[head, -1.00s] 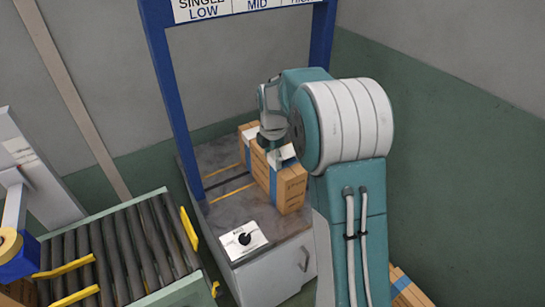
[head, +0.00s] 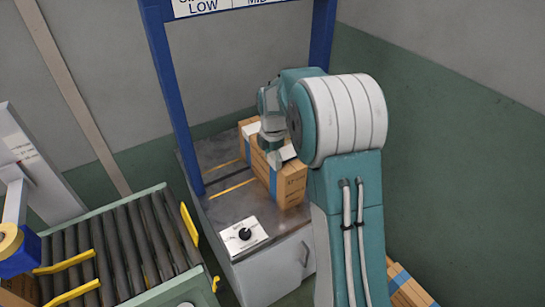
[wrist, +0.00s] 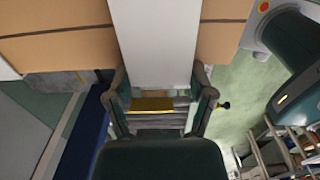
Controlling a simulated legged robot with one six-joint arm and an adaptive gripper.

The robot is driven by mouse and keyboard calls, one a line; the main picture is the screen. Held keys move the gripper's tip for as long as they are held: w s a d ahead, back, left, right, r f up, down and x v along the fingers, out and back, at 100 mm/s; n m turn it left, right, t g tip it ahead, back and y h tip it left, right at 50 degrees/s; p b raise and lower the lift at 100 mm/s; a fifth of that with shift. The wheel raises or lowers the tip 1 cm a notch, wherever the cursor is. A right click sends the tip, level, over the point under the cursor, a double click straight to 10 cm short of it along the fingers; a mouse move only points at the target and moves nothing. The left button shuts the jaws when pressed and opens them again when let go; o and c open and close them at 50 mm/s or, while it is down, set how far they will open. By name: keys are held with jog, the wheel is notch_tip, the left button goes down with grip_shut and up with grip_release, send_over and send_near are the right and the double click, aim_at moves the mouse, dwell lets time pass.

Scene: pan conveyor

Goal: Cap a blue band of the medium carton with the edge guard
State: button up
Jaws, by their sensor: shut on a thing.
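The medium carton (head: 291,188) is a brown box standing on the grey-topped bench (head: 222,205), with a blue band (head: 273,183) running down its near side. My gripper (head: 274,154) is over the carton's top and is shut on the white edge guard (head: 288,153). In the wrist view, my gripper (wrist: 160,90) has a finger on each side of the guard (wrist: 155,45), which lies across the view of the brown carton (wrist: 60,45). The guard hides what is beneath it, so I cannot tell whether it touches the band. Another white patch (head: 252,128) shows at the carton's far end.
A blue frame (head: 172,100) with a sign stands over the bench. A roller conveyor (head: 120,250) with yellow guides is at left. Another banded carton (head: 408,290) is low at right.

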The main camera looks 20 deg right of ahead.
jog(key=shift+f, duration=0.1)
jog(key=o, duration=0.7)
notch_tip(320, 180, up, 12)
jog(key=shift+f, duration=0.1)
dwell(0.5)
